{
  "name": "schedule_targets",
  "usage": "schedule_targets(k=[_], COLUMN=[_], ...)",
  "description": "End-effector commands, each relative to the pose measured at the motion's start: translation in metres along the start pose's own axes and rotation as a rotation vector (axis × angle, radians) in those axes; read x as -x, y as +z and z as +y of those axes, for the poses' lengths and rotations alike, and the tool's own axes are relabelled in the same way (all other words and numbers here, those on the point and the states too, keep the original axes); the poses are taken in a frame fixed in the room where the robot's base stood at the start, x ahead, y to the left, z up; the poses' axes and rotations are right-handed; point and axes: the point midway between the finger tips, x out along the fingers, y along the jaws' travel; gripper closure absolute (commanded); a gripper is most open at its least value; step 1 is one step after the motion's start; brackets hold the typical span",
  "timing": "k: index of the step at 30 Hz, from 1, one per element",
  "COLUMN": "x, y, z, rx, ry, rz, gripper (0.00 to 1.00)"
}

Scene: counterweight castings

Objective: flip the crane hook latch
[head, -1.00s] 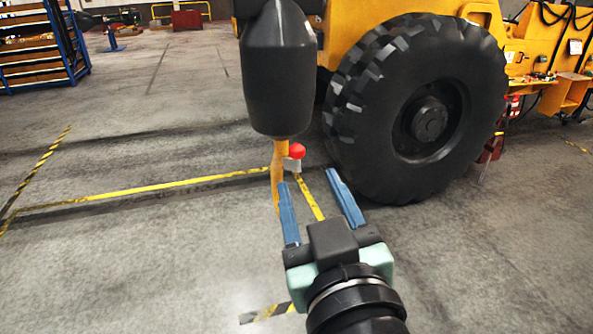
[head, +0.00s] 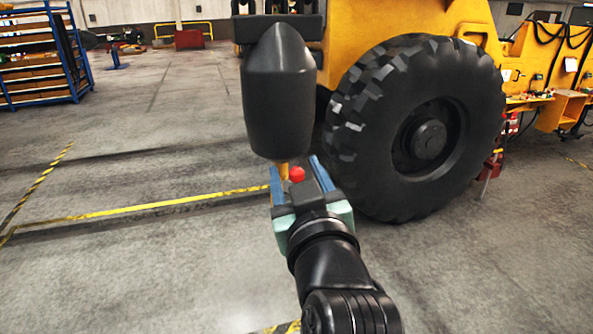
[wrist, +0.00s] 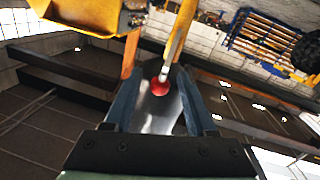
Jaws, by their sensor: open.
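The crane hook (head: 284,169) is orange and hangs below a black hook block (head: 278,95); my gripper hides most of it in the head view. The latch's red ball knob (head: 297,174) shows just below the block. In the wrist view the red knob (wrist: 160,86) lies between my blue fingers, in front of a shiny grey plate (wrist: 163,112) that looks like the latch. The orange hook (wrist: 181,28) rises beyond it. My gripper (head: 296,164) is open, with a finger on either side of the knob. I cannot tell whether either finger touches it.
A large black tyre (head: 420,125) of a yellow vehicle stands close to the right of my gripper. A blue rack (head: 66,60) is at the far left. The floor with yellow tape (head: 150,206) is clear to the left.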

Motion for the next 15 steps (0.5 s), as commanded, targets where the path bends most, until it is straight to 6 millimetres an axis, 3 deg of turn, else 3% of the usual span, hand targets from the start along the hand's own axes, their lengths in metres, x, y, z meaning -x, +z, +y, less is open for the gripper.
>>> schedule_targets(k=[3, 12, 15], x=[0.0002, 0.0004, 0.0005], y=[0.0, -0.0001, -0.0001], z=[0.0, 0.0001, 0.0001], rx=[0.0, 0.0, 0.0], ry=[0.0, 0.0, 0.0], rz=[0.0, 0.001, 0.0], gripper=[0.47, 1.0, 1.0])
